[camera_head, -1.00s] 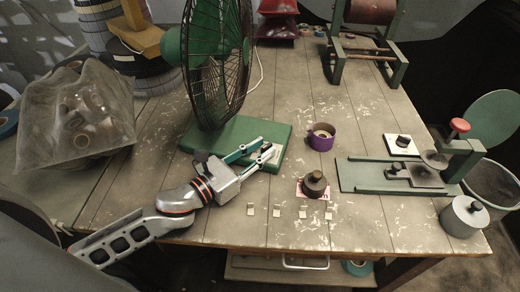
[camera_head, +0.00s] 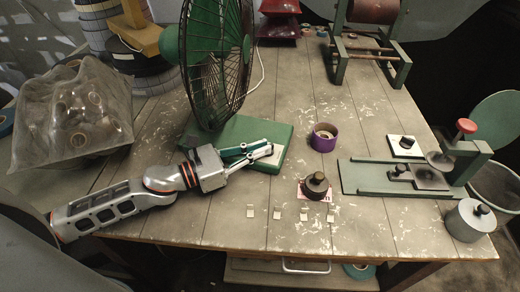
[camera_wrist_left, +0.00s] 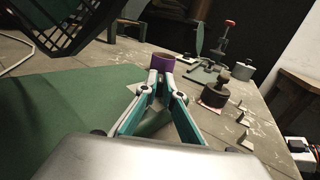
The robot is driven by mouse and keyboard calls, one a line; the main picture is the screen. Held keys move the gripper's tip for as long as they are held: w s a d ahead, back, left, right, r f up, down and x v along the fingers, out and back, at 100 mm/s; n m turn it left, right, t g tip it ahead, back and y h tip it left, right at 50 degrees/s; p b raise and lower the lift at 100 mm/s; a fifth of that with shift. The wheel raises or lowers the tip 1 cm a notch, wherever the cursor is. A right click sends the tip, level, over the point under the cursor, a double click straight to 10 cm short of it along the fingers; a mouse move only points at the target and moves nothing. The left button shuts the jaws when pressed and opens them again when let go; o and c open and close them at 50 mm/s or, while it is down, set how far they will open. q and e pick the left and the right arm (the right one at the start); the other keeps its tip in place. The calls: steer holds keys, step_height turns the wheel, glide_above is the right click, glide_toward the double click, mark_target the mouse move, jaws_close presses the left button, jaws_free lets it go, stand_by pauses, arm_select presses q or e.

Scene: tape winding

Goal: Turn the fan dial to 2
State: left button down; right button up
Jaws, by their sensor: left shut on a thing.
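The green desk fan has a dark wire cage (camera_head: 215,60) and a flat green base (camera_head: 225,130). A white dial plate (camera_head: 275,156) lies on the front right corner of the base. My left gripper (camera_head: 267,148) reaches in low from the left, with its fingertips over this plate. Its fingers are close together, shut on the fan dial, which they hide; its setting cannot be read. In the left wrist view the fingers (camera_wrist_left: 164,84) converge above the green base (camera_wrist_left: 50,115).
A purple tape roll (camera_head: 324,137) stands right of the base. A dark knobbed weight (camera_head: 316,185) and several small metal pieces are near the front edge. A green bench tool (camera_head: 370,178) is at right; a clear bag (camera_head: 75,115) is at left.

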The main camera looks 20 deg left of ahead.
arm_select(q)
steer(key=c, duration=2.2)
jaws_free()
steer(key=shift+v, duration=6)
